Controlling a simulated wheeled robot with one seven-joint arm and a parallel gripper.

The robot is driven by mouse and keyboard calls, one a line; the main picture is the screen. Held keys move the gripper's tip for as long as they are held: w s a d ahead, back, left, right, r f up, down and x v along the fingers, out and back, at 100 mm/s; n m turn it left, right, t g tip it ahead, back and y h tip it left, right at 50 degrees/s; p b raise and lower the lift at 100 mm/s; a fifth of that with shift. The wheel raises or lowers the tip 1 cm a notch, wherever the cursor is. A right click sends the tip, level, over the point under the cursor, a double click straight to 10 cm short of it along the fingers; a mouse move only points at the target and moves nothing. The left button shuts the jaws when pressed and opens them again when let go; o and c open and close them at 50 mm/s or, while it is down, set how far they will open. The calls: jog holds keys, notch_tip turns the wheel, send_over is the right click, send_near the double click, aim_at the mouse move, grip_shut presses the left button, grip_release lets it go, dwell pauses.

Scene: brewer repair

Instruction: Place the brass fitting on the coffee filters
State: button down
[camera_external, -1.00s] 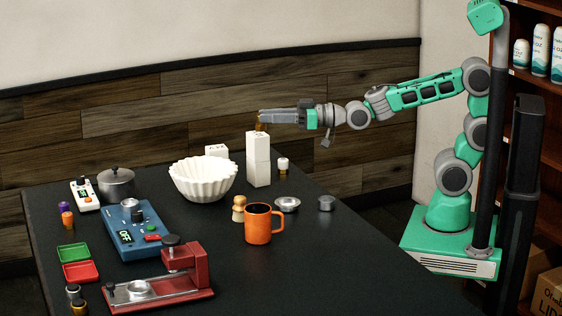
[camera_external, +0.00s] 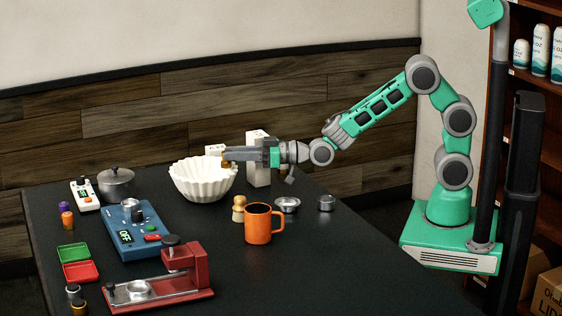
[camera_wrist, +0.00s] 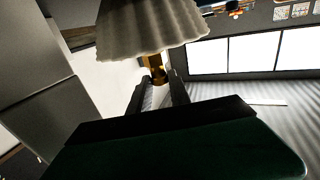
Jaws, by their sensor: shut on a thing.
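The coffee filters (camera_external: 203,183) are a white fluted, bowl-shaped stack on the dark table, left of centre. They also show upside down at the top of the wrist view (camera_wrist: 150,27). My gripper (camera_external: 228,155) is shut on the brass fitting (camera_external: 226,164), a small gold-brown piece at the fingertips by the filters' right rim. In the wrist view the fitting (camera_wrist: 156,72) sits between the fingers, close to the filters' edge. I cannot tell whether it touches them. The fingers hide part of the fitting.
White boxes (camera_external: 259,176) stand behind my gripper. The table's right front is clear.

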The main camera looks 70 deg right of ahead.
jog(key=shift+f, duration=0.2)
jog(key=c, duration=1.2)
grip_release()
jog(key=shift+r, duration=0.1)
jog(key=shift+r, duration=0.2)
jog(key=b+v, duration=0.2)
jog(key=v, duration=1)
jog(key=shift+f, duration=0.2)
